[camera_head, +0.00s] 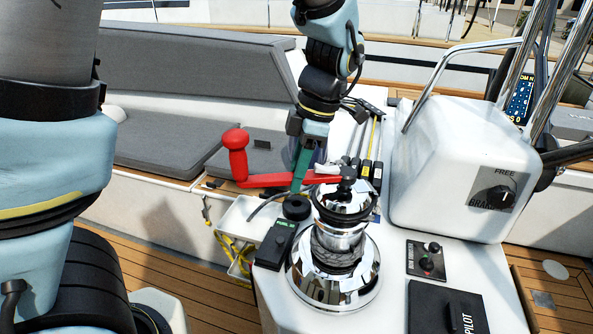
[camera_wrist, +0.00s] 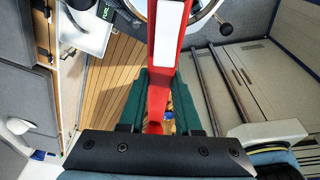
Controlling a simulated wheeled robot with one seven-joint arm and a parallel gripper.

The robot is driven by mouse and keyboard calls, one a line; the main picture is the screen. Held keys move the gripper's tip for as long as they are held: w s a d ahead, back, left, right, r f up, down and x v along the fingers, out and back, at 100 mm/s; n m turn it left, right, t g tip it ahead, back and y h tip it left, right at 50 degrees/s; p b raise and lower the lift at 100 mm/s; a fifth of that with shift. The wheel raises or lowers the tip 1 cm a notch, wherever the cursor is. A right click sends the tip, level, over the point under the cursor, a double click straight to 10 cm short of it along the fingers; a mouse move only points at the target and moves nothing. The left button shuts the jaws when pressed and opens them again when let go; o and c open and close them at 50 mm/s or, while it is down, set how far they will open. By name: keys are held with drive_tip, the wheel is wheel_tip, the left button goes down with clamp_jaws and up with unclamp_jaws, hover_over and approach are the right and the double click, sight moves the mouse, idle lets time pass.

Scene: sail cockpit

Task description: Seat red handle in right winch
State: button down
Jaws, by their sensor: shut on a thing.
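The red handle (camera_head: 275,181) is held roughly level, its upright red grip knob (camera_head: 236,160) at the left. My gripper (camera_head: 302,165) has green fingers shut on the handle's bar. In the wrist view the red bar (camera_wrist: 161,75) runs up between the green fingers (camera_wrist: 163,100), with a white strip (camera_wrist: 169,32) on its far part. The chrome winch (camera_head: 334,270) stands on the white coaming, its black-rimmed top (camera_head: 345,208) below the handle's right end. Its top edge shows in the wrist view (camera_wrist: 205,10). The handle's tip and the winch socket are hidden, so I cannot tell whether they touch.
A black control box (camera_head: 275,245) stands left of the winch, and a switch panel (camera_head: 426,260) lies to its right. The white console (camera_head: 450,150) rises at the right. Grey seat cushions (camera_head: 165,145) lie behind. Ropes and clutches (camera_head: 370,150) run behind the winch.

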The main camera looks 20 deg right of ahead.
drive_tip(key=shift+f+b, duration=0.45)
drive_tip(key=shift+f, duration=0.45)
idle(0.6)
drive_tip(key=shift+c, duration=0.2)
unclamp_jaws()
idle(0.6)
wheel_tip(320, 180, up, 9)
drive_tip(key=p, duration=0.9)
idle(0.6)
